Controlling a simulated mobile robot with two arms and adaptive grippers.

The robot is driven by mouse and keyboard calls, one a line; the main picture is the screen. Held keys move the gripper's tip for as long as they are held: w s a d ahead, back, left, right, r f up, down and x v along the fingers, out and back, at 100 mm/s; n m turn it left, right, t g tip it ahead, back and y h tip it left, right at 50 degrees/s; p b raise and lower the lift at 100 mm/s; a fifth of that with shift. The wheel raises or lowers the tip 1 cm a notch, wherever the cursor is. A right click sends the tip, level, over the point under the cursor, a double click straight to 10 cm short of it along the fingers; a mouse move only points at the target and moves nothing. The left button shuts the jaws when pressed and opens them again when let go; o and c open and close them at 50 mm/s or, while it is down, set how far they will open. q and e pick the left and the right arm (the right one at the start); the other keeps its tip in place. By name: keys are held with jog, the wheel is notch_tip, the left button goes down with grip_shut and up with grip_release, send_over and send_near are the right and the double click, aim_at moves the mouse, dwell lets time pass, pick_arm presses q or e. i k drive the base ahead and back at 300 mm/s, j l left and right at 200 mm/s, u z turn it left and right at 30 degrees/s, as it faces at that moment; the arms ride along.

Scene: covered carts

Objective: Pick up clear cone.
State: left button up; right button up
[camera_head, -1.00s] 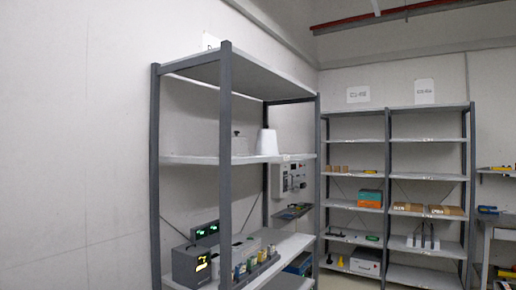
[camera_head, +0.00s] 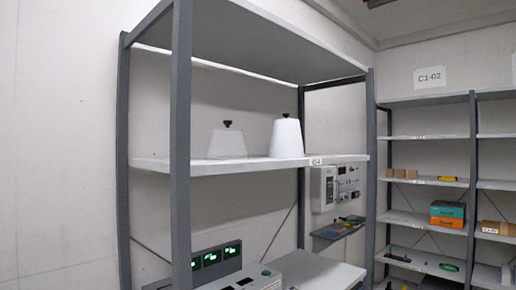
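Two cone-shaped covers with dark knobs stand side by side on the middle shelf (camera_head: 215,168) of the near rack. The left cover (camera_head: 227,146) is shorter and wider and looks grey and see-through, nearly blending with the wall behind. The right cover (camera_head: 286,138) is taller, white and opaque. Neither of my grippers shows in the view.
A dark rack post (camera_head: 181,150) stands in front, left of the covers. Devices with green displays (camera_head: 215,256) sit on the lower shelf. A wall panel (camera_head: 340,185) hangs behind the rack. A second rack (camera_head: 474,150) with boxes stands at right.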

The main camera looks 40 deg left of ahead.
aim_at(227, 144)
jog(key=i+l, duration=0.1)
jog(key=i, duration=1.9)
jog(key=i+u, duration=0.1)
jog(key=u, duration=0.4)
jog(key=i+u, duration=0.1)
jog(key=u, duration=0.35)
jog(key=i+u, duration=0.1)
jog(key=u, duration=0.4)
jog(key=l+u, duration=0.15)
jog(key=u, duration=0.3)
jog(key=i, duration=0.05)
